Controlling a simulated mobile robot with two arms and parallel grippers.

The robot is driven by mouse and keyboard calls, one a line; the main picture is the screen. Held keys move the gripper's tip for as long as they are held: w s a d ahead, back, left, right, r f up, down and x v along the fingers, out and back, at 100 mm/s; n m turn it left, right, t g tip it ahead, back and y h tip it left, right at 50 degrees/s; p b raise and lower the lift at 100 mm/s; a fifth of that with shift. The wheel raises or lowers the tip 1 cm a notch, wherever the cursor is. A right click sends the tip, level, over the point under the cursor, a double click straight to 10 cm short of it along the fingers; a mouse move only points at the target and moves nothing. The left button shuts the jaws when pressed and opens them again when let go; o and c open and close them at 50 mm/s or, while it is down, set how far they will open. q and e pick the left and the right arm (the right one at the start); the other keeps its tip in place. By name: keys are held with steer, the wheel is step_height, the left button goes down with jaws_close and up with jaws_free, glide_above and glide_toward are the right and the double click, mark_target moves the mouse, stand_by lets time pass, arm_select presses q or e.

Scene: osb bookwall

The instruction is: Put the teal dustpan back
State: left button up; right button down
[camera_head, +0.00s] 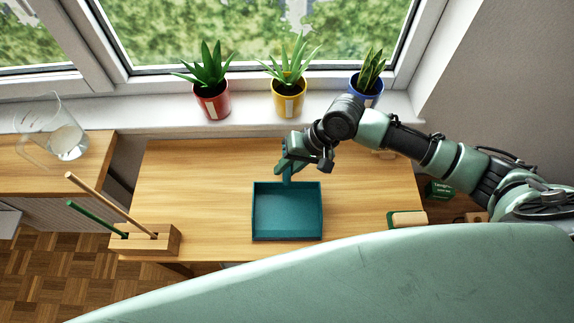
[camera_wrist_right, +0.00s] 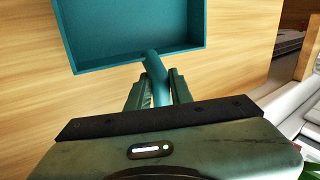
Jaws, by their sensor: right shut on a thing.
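The teal dustpan (camera_head: 287,212) is over the middle of the wooden table, its open tray towards me and its handle towards the window. My right gripper (camera_head: 287,170) is shut on the handle, reaching in from the right. In the right wrist view the dustpan tray (camera_wrist_right: 130,30) fills the top, and the handle runs between the two fingers of the gripper (camera_wrist_right: 157,88). I cannot tell whether the tray touches the table or is just above it. My left gripper is not in view.
A wooden block (camera_head: 165,240) holding two sticks stands at the table's front left. A brush (camera_head: 408,219) lies at the right edge. Red (camera_head: 211,102), yellow (camera_head: 288,98) and blue (camera_head: 367,92) plant pots line the sill. A glass pitcher (camera_head: 68,140) stands left. The tabletop left of the dustpan is clear.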

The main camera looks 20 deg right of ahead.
steer(key=c, duration=1.3)
jaws_free()
steer(key=shift+o, duration=0.2)
